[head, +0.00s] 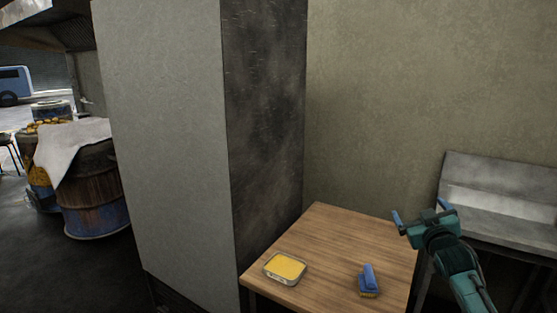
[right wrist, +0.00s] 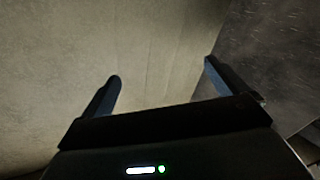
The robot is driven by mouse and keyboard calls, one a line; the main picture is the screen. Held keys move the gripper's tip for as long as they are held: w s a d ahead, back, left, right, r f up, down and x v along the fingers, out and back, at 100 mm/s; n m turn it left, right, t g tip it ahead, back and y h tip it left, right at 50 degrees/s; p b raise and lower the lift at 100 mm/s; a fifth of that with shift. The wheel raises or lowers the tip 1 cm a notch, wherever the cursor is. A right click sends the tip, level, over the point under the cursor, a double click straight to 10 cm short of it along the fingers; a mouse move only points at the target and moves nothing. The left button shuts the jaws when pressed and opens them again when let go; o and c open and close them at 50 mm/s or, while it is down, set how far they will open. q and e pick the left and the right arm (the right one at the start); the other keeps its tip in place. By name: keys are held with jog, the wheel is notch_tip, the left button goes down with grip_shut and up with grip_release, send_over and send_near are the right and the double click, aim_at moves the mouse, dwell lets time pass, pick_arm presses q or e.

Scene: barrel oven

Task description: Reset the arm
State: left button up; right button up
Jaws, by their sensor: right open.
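My right gripper (head: 421,212) is open and empty at the right of the head view, raised over the right side of the wooden table. In the right wrist view its two fingers (right wrist: 160,80) stand wide apart with only bare wall between them. My left gripper does not show in either view. A blue-handled brush (head: 369,280) lies on the table, below and to the left of the right gripper and apart from it. A shallow tub with yellow contents (head: 285,268) sits further left on the table.
The wooden table (head: 335,240) stands against the wall, beside a tall grey cabinet or pillar (head: 165,130). A metal sink or bench (head: 500,200) is right behind my right arm. A barrel with a white cloth (head: 90,190) stands far left. The table's middle is clear.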

jog(key=s+a+f+g+y, duration=0.2)
jog(key=s+a+f, duration=0.4)
jog(key=s+f, duration=0.3)
jog(key=s+a+f+g+y, duration=0.15)
jog(key=s+a+f, duration=0.4)
jog(key=f, duration=0.55)
jog(key=s+a+f+g, duration=0.1)
jog(key=s+a+f, duration=0.1)
jog(key=s, duration=0.6)
jog(key=s+a+f+g+y, duration=0.1)
jog(key=s+a+f, duration=0.2)
jog(key=s, duration=0.5)
jog(key=s+a+f+g, duration=0.2)
jog(key=s+a, duration=0.3)
jog(key=s, duration=0.4)
jog(key=shift+f+y, duration=0.25)
jog(key=shift+y, duration=0.1)
